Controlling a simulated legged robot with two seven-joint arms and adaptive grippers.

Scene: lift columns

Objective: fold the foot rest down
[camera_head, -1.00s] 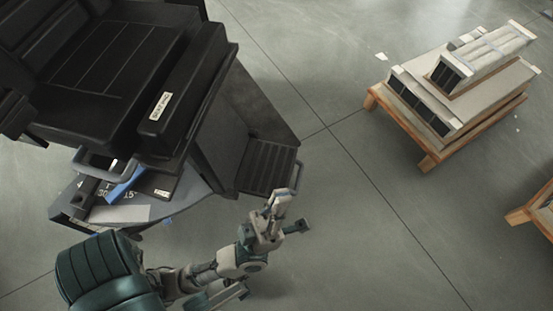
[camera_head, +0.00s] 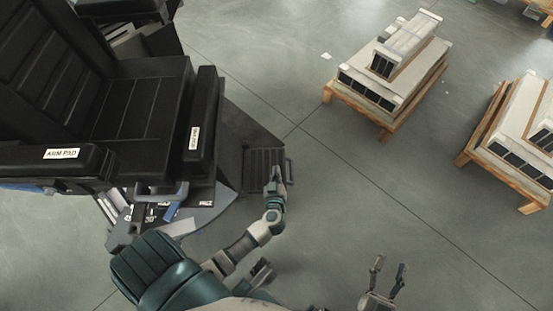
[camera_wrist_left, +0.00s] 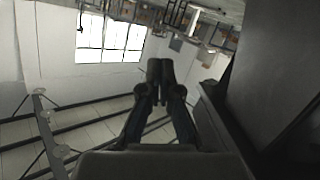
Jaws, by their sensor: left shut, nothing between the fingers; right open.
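The foot rest (camera_head: 262,169) is a dark ribbed plate with a bar handle along its right edge, at the front of the black chair (camera_head: 140,95). It appears to lie flat, extending out from the chair's base. My left gripper (camera_head: 277,177) is at the foot rest's near right corner, by the handle; whether it touches cannot be told. In the left wrist view the left gripper (camera_wrist_left: 160,70) has its fingers together with nothing between them, and a dark panel (camera_wrist_left: 285,65) stands close on the right. My right gripper (camera_head: 390,268) is open and empty above the floor at the bottom.
Two wooden pallets with grey-white units, one at the upper right (camera_head: 392,75) and one at the right edge (camera_head: 515,140), stand on the floor. The grey floor (camera_head: 360,200) between the foot rest and pallets is clear. A grey tray (camera_head: 215,205) with small items is beside the chair.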

